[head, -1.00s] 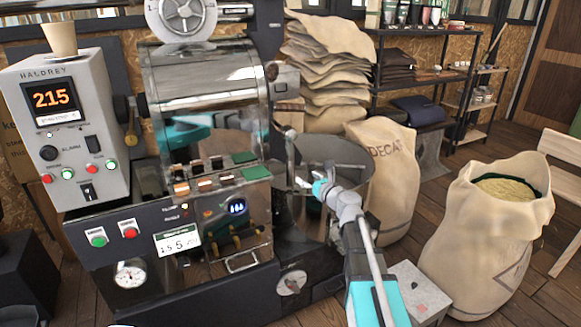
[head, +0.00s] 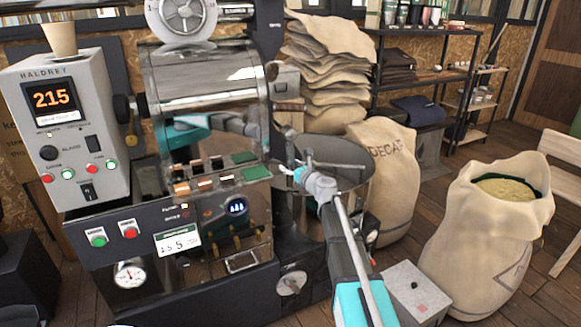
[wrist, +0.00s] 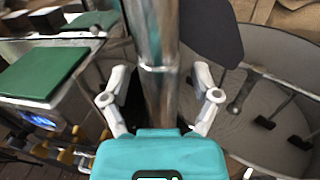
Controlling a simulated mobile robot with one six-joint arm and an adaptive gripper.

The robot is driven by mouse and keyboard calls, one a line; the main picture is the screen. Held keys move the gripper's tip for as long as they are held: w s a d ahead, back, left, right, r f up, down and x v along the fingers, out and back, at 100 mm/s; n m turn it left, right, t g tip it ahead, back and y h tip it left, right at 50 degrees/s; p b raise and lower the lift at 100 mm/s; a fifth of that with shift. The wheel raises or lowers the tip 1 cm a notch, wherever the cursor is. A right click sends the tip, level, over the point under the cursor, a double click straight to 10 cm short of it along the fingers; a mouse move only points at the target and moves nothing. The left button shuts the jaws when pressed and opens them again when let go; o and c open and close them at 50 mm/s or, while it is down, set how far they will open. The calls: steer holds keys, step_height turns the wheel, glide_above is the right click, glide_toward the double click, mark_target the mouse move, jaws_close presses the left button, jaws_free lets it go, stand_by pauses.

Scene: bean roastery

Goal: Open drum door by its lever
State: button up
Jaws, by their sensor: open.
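The roaster's drum (head: 200,85) is a shiny metal cylinder at the left of the head view. My gripper (head: 296,173) is beside the drum's right end, at the near rim of the round cooling pan (head: 350,180). In the wrist view my gripper (wrist: 160,100) is open, with one pale finger on each side of a vertical shiny metal bar (wrist: 155,50). No grip on the bar shows. I cannot tell whether this bar is the door lever, or how deep it sits between the fingers. The door itself is not clearly seen.
The grey control box (head: 70,125) stands at left. A DECAF sack (head: 385,180) is behind the pan, and an open sack of beans (head: 490,245) stands at right. A small grey box (head: 415,290) is beside my arm.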

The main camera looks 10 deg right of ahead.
jaws_close()
stand_by(0.3)
steer(key=shift+a, duration=0.1)
